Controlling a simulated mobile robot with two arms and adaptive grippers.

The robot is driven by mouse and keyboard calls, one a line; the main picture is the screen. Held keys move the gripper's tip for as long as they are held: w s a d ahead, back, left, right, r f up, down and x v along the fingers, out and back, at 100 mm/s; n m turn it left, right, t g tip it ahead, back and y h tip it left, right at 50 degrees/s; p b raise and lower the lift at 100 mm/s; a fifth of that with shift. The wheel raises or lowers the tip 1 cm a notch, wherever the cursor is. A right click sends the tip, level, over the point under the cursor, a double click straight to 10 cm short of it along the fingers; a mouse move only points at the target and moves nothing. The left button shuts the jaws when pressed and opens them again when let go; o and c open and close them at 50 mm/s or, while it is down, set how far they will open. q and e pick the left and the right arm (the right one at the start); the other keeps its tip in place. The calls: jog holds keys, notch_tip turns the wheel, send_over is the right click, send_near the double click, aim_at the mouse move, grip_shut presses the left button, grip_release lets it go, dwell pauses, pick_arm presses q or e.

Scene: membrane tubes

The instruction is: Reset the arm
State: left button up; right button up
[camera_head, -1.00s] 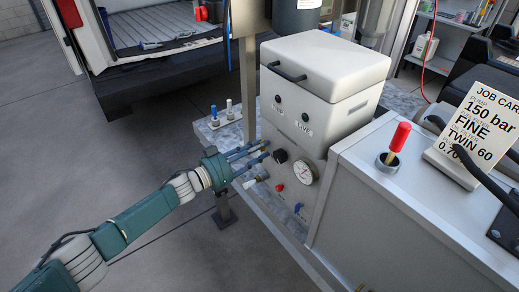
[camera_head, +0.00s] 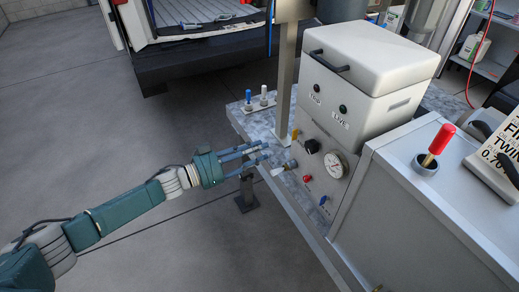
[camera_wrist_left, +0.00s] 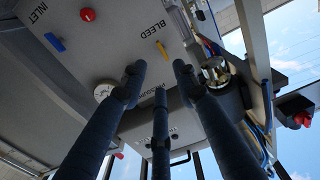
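My left gripper (camera_head: 264,154) reaches in from the left in the head view, in front of the control panel. Its three dark fingers are spread with nothing between them; they also show in the wrist view (camera_wrist_left: 158,80). The fingertips are apart from the panel's black knob (camera_head: 311,146). A small valve with a pale handle (camera_head: 284,168) is just beyond the fingers. The pressure gauge (camera_head: 336,164), red knob (camera_head: 308,178) and blue lever (camera_head: 323,200) are further right. My right gripper is not in view.
A white lidded box (camera_head: 372,58) stands above the panel. A metal post (camera_head: 284,85) rises behind the fingers. Two small fittings (camera_head: 256,98) stand on the bench's left end. A red-handled lever (camera_head: 439,142) is on the right cabinet. The floor (camera_head: 120,145) at left is open.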

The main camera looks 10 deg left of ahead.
pick_arm(q)
jog(key=shift+f, duration=0.1)
jog(key=s+a+f+n+t+y+b, duration=0.15)
jog(key=a+f+y, duration=0.25)
jog(key=f, duration=0.7)
jog(key=w+a+f+n+t+y, duration=0.1)
jog(key=a+f+n+y, duration=0.2)
jog(key=f, duration=0.7)
jog(key=s+a+f+n+g+y+b, duration=0.1)
jog(key=s+a+f+y, duration=0.15)
jog(key=s+f, duration=0.4)
jog(key=s+a+f+n+g+y, duration=0.1)
jog(key=s+a+f+g+y, duration=0.2)
jog(key=f, duration=0.7)
jog(key=s+a+f+n+g+y+b, duration=0.1)
jog(key=s+a+f+g, duration=0.1)
jog(key=s+f, duration=0.75)
jog(key=s+a+f+g, duration=0.1)
jog(key=s+f, duration=0.5)
jog(key=s, duration=0.6)
jog(key=s+f+g, duration=0.2)
jog(key=s+f, duration=0.1)
jog(key=s, duration=0.9)
jog(key=s+d+f+g+y, duration=0.1)
jog(key=s+f+g, duration=0.2)
jog(key=s, duration=0.9)
jog(key=shift+s+f+n+b, duration=0.15)
jog(key=shift+f+n+b, duration=0.2)
